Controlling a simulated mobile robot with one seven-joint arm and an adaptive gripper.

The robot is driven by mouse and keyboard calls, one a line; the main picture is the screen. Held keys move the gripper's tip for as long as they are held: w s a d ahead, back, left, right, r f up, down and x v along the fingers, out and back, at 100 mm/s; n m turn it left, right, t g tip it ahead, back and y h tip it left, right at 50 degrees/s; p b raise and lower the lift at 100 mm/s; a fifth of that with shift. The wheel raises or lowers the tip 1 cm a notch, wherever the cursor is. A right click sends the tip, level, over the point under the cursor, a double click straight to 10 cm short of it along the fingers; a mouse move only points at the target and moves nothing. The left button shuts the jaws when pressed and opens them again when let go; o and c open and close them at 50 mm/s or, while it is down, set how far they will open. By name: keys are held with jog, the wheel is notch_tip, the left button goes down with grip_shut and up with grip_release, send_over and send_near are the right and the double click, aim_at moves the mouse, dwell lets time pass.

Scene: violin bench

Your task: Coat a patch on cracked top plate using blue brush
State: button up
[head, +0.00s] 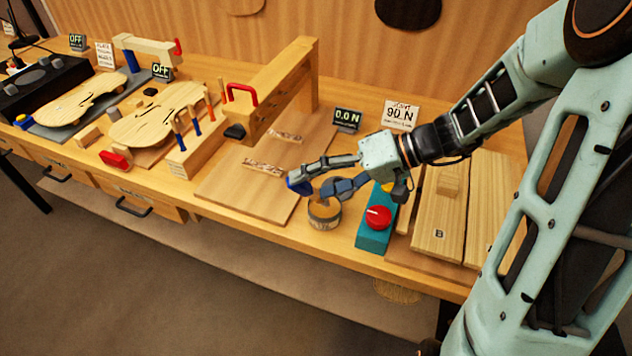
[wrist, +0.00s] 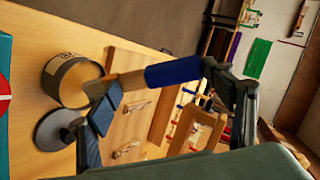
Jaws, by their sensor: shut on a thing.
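My gripper (head: 325,174) is shut on the blue brush (wrist: 173,71) and is low over the right-middle of the bench. The blue handle end (head: 299,184) shows beside the fingers in the head view. In the wrist view the brush's pale end lies near the rim of the open glue pot (wrist: 50,72); I cannot tell if it touches. The pot (head: 312,214) stands below my gripper, with tan contents. A pale violin plate (head: 157,112) lies in a fixture left of the press, and another (head: 75,102) lies further left.
A wooden press (head: 275,78) with a red handle stands behind a flat board (head: 225,185) bearing two small mottled strips. A rack (head: 190,158) holds blue and orange handled tools. A teal box (head: 371,238) with a red knob and wooden boards (head: 440,215) lie to the right.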

jog(key=shift+f+b, duration=0.6)
jog(key=shift+b, duration=0.25)
dwell(1.9)
jog(key=shift+r, duration=0.1)
notch_tip(320, 180, up, 7)
jog(key=p, duration=0.4)
dwell(0.4)
jog(key=shift+s, duration=0.1)
dwell(0.6)
